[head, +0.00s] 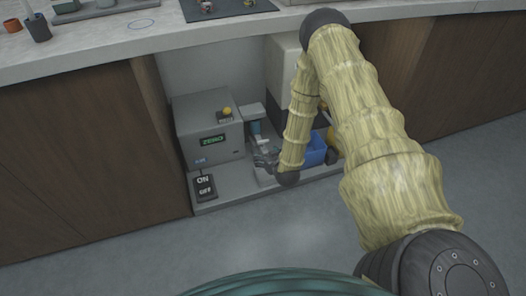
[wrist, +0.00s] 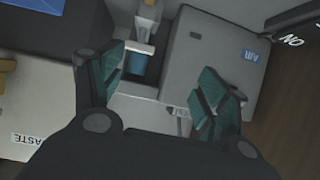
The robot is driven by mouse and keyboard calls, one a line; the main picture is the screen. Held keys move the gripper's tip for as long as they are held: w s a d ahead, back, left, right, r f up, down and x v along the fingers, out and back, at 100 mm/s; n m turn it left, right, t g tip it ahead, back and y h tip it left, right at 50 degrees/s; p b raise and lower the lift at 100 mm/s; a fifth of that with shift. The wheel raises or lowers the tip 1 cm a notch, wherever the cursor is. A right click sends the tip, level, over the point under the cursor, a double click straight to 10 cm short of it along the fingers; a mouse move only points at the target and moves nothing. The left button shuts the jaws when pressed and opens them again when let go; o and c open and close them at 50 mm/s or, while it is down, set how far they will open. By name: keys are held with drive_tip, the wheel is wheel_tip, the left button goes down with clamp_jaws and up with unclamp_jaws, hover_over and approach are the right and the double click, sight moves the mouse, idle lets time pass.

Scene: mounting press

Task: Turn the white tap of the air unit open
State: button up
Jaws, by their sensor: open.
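The air unit (head: 255,122) stands in the alcove under the counter, right of a grey box; it has a grey top and a blue bowl. In the wrist view its blue bowl (wrist: 137,64) shows between my fingers, nearer the left one. My gripper (head: 265,158) is low in front of the air unit. In the wrist view my gripper (wrist: 162,85) is open, with teal finger pads apart and nothing held between them.
A blue bin (head: 316,150) is right of my gripper, partly behind my arm. Wooden cabinet fronts (head: 90,155) flank the alcove. The floor in front is clear.

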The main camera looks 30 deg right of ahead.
sight(263, 142)
drive_tip(key=shift+t+h, duration=0.3)
drive_tip(key=shift+t, duration=0.3)
drive_tip(key=w+d+f+b, duration=0.1)
drive_tip(key=w+d+b, duration=0.1)
drive_tip(key=w, duration=0.1)
drive_tip(key=w+d+f+b, duration=0.2)
drive_tip(key=w, duration=0.2)
drive_tip(key=w+d+f+b, duration=0.2)
drive_tip(key=w, duration=0.1)
drive_tip(key=shift+w, duration=0.25)
drive_tip(key=shift+b+x, duration=0.3)
drive_tip(key=shift+x, duration=0.55)
drive_tip(key=shift+c, duration=0.4)
drive_tip(key=c, duration=1)
